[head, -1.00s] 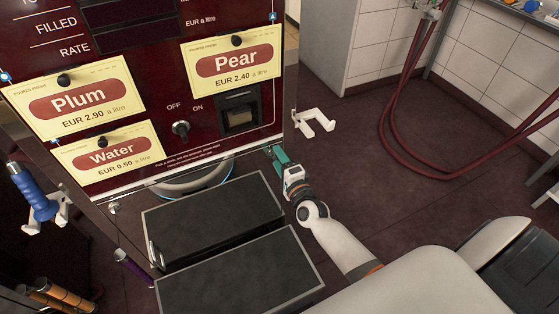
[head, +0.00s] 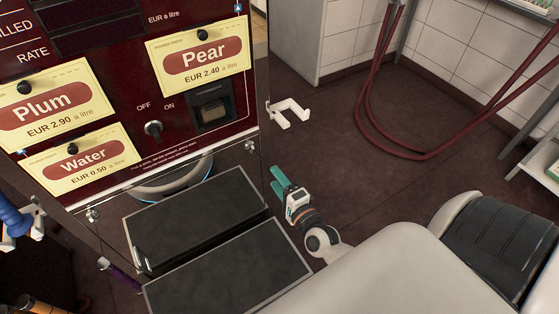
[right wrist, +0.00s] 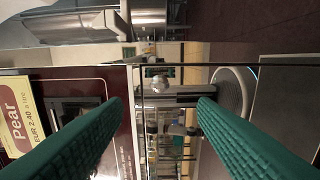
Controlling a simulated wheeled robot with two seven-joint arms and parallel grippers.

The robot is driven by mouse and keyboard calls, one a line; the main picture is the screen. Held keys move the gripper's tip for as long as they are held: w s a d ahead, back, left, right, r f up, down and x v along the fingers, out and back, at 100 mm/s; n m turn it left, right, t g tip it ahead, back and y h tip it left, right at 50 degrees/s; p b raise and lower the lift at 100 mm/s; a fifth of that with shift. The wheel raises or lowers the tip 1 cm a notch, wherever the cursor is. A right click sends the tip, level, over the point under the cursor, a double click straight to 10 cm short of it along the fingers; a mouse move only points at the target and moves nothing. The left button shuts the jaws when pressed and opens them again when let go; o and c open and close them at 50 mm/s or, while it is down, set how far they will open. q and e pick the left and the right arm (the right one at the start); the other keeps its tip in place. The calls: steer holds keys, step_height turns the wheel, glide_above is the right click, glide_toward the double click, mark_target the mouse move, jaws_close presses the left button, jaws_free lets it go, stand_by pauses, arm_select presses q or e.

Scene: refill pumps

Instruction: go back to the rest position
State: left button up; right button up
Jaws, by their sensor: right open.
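My right gripper (head: 280,181) has teal fingers and is open and empty. In the head view it is at the lower middle, just right of the black step (head: 200,218) and below the white bracket (head: 289,112). In the right wrist view its two fingers (right wrist: 160,100) are spread apart with nothing between them. My left gripper is not in view. The dark red pump panel (head: 120,110) stands to the left, with Plum (head: 42,103), Water (head: 89,160) and Pear (head: 203,56) cards. The pump's switch (head: 153,128) sits between OFF and ON.
A blue-handled nozzle (head: 14,216) shows at the left edge. Red hoses (head: 365,100) hang to the floor at the right, in front of a white tiled wall (head: 455,50).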

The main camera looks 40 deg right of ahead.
steer(key=shift+s, duration=0.25)
stand_by(0.3)
steer(key=s+a+f+n+g+y+p, duration=0.15)
steer(key=s+f+n+g, duration=0.45)
steer(key=f, duration=0.7)
steer(key=s+a+f+n+g+p, duration=0.25)
steer(key=s+f+n, duration=0.4)
steer(key=f, duration=0.65)
steer(key=s+f+n+g+p, duration=0.1)
steer(key=s+f+n+g, duration=0.3)
steer(key=s, duration=0.8)
steer(key=s+f+n+g+p, duration=0.1)
steer(key=s+f+n+g, duration=0.3)
steer(key=s, duration=0.8)
step_height(320, 180, down, 2)
steer(key=shift+a+f+n, duration=0.1)
steer(key=shift+a+n, duration=0.1)
steer(key=shift+n, duration=0.15)
steer(key=shift+g+h, duration=0.25)
